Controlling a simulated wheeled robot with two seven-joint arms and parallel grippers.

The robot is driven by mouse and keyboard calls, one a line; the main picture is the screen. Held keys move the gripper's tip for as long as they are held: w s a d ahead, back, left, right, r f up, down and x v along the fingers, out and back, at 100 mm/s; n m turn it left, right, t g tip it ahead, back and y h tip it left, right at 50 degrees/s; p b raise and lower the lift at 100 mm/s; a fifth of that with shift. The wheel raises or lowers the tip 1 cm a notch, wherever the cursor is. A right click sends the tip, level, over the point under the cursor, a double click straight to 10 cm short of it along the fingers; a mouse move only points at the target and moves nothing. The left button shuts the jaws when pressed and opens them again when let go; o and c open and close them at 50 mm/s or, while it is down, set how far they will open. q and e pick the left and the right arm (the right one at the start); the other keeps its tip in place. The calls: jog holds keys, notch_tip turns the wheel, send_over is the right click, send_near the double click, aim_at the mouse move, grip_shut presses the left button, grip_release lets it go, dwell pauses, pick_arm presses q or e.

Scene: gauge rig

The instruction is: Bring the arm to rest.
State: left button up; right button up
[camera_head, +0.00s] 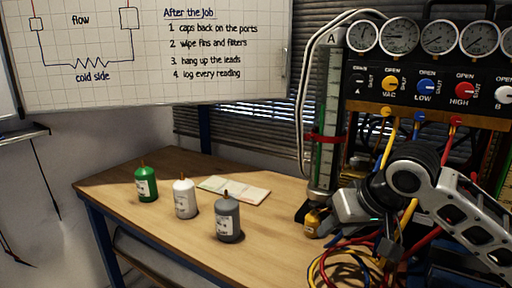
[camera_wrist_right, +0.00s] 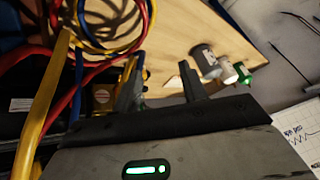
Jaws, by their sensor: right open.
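My right arm (camera_head: 440,205) comes in from the right in the head view. Its gripper (camera_head: 338,207) is low over the right part of the bench, close to the foot of a tall graduated cylinder (camera_head: 325,150). In the right wrist view the two dark fingers (camera_wrist_right: 160,78) stand apart with nothing held between them. A small brass-yellow fitting (camera_head: 313,222) is beside the gripper; in the wrist view a brass piece (camera_wrist_right: 103,96) shows just left of the left finger. Whether they touch is unclear. My left gripper is not in view.
Green (camera_head: 146,184), white (camera_head: 185,198) and grey (camera_head: 228,218) bottles stand on the bench (camera_head: 270,250), with an open booklet (camera_head: 234,190) behind. Tangled hoses (camera_head: 350,265) lie below the gripper. A gauge panel (camera_head: 430,85) rises behind my arm. Bench space between booklet and cylinder is clear.

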jog(key=s+a+f+t+y, duration=0.1)
jog(key=s+a+f+y, duration=0.2)
jog(key=f, duration=0.6)
jog(key=s+a+f+t+y, duration=0.1)
jog(key=s+a+f, duration=0.2)
jog(key=a+f, duration=0.35)
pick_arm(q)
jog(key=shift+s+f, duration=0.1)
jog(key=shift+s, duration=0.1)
pick_arm(e)
jog(key=s+d+f+t+h, duration=0.1)
jog(key=s+d+f+h, duration=0.1)
jog(key=s+d+f, duration=0.2)
jog(key=s+d+f+t+h, duration=0.2)
jog(key=s+d+f, duration=0.2)
jog(key=s+f, duration=0.4)
jog(key=s, duration=0.3)
